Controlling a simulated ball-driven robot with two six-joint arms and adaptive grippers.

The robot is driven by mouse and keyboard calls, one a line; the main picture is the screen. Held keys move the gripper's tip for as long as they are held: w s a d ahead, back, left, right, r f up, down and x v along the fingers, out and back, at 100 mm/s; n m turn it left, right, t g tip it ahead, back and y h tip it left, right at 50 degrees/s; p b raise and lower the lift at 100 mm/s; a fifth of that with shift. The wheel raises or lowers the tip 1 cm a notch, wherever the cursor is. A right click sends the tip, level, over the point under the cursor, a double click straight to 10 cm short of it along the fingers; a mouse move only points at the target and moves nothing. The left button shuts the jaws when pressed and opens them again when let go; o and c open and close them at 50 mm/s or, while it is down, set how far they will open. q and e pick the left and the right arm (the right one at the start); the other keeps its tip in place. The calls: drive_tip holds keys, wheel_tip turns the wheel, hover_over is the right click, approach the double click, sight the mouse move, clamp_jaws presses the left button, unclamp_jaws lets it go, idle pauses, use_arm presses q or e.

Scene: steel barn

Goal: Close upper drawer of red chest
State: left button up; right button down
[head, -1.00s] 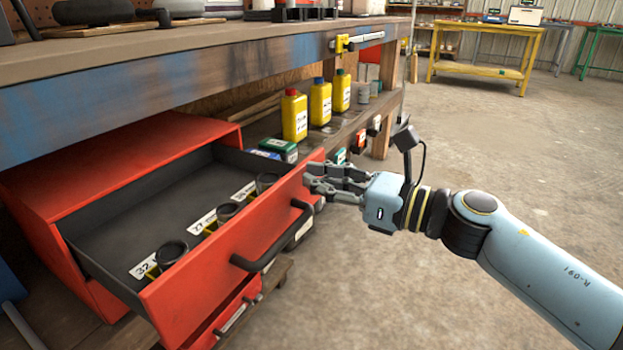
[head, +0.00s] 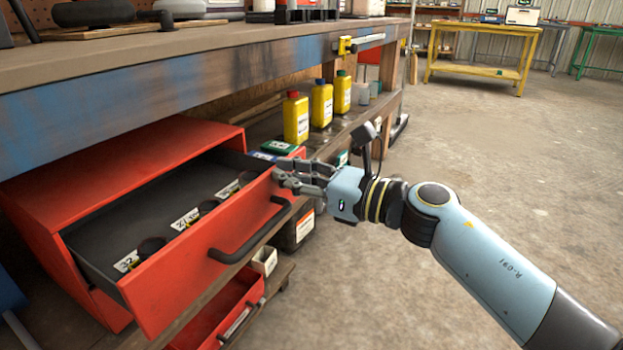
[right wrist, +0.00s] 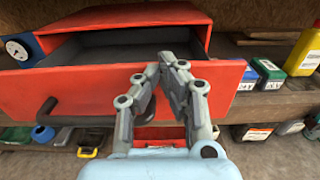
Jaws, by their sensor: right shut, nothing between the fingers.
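The red chest (head: 110,175) stands on a low shelf under the workbench. Its upper drawer (head: 195,270) is pulled out part way, with a black handle (head: 250,232) on its front and labelled black round items inside. My left gripper is not in view.
Yellow bottles (head: 296,118) and small boxes stand on the shelf right of the chest. The workbench top (head: 200,40) overhangs the chest. A yellow table (head: 480,70) stands far back. The concrete floor (head: 480,160) to the right is open.

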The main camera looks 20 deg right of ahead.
drive_tip(key=x, duration=1.2)
drive_tip(key=shift+w+a, duration=0.1)
drive_tip(key=shift+a, duration=0.05)
drive_tip(key=shift+w+a+b, duration=0.25)
drive_tip(key=shift+w+b, duration=0.05)
drive_tip(key=shift+w+a, duration=0.15)
drive_tip(key=shift+w, duration=0.05)
drive_tip(key=shift+w+r, duration=0.1)
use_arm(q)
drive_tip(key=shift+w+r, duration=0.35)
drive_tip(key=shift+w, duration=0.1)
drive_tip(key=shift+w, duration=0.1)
